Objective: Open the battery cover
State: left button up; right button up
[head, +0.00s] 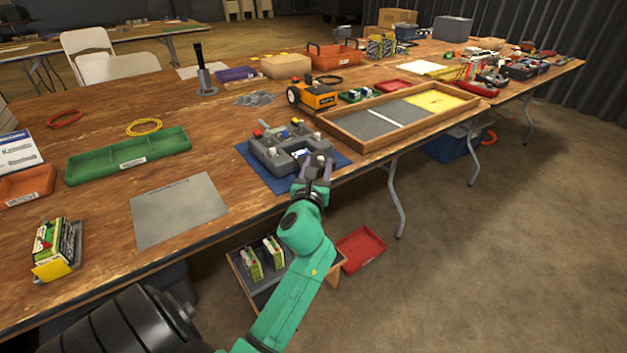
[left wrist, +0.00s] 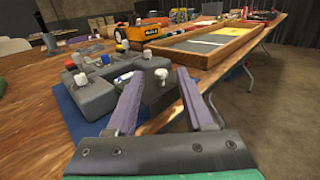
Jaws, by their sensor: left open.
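A dark grey charger unit (head: 270,157) with several coloured and white knobs sits on a blue mat (head: 255,176) near the table's front edge. It also fills the left-centre of the left wrist view (left wrist: 100,98). A small white-and-blue item (left wrist: 122,79) lies in or on it. I cannot tell which part is the battery cover. My left gripper (head: 316,167), on the green arm, is at the unit's near right side. Its two purple fingers (left wrist: 159,75) are spread, with nothing held between them. The left finger hides part of the unit. My right gripper is out of view.
A wooden-framed tray (head: 392,139) lies right of the unit, with an orange-and-black device (head: 318,97) behind. A green divided tray (head: 128,163) and grey sheet (head: 180,210) lie left. A low box with battery packs (head: 272,247) and a red tray (head: 361,248) are below.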

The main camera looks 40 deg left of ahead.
pick_arm(q)
jog(key=b+v, duration=0.1)
jog(key=v, duration=1.2)
jog(key=shift+s, duration=0.2)
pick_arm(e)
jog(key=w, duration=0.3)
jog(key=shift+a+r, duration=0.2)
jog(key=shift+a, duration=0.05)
pick_arm(q)
jog(key=shift+d, duration=0.1)
